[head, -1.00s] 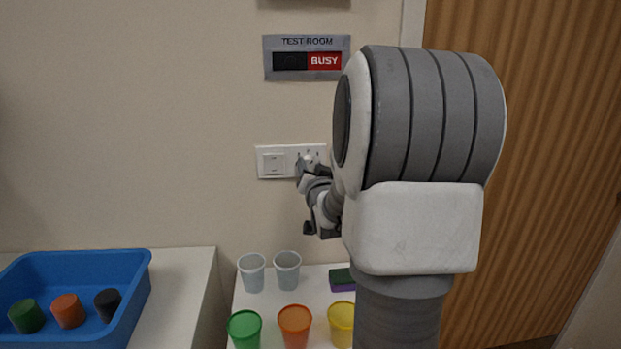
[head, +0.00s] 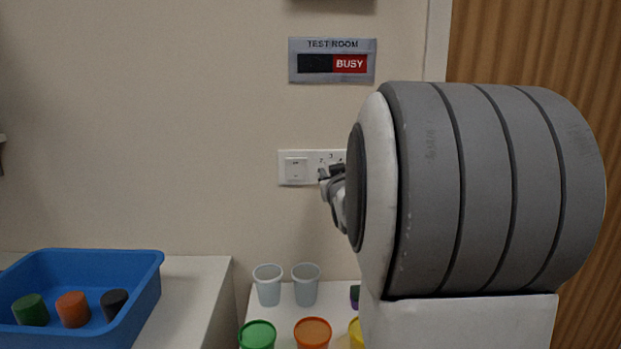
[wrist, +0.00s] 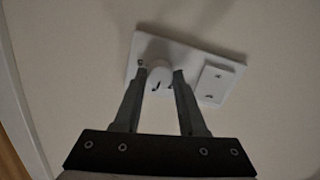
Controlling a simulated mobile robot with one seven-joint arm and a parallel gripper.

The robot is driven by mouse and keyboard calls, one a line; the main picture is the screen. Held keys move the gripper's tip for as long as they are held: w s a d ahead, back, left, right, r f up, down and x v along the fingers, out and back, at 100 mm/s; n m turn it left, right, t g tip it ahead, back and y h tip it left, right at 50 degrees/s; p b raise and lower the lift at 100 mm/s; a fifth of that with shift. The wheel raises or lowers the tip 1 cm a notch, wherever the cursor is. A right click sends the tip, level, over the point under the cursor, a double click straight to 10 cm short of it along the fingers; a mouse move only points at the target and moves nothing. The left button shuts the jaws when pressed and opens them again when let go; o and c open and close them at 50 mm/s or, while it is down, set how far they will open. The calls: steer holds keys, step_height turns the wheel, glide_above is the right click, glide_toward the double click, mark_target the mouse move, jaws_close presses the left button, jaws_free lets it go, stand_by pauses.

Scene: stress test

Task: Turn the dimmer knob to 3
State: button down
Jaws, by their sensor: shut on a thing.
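The white dimmer knob (wrist: 158,79) stands out from a white wall plate (wrist: 180,50) in the wrist view. My gripper (wrist: 160,76) has one finger on each side of the knob and is shut on it. In the head view the plate (head: 285,180) is on the wall, and a few small numbers show above my gripper (head: 330,173). My gripper and arm hide the knob and the plate's right part there. I cannot tell which number the knob points to. A rocker switch (head: 296,168) is on the plate's left half; it also shows in the wrist view (wrist: 214,82).
A sign (head: 332,62) reading "TEST ROOM" and "BUSY" is above the plate. Below are two pale cups (head: 305,285), with green (head: 257,335), orange (head: 312,333) and yellow cups in front. A blue tray (head: 150,290) is at left. A wooden door (head: 530,50) is behind my arm.

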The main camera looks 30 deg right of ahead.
steer(key=shift+r, duration=0.1)
stand_by(0.3)
steer(key=shift+c, duration=2.3)
jaws_free()
steer(key=shift+s, duration=0.1)
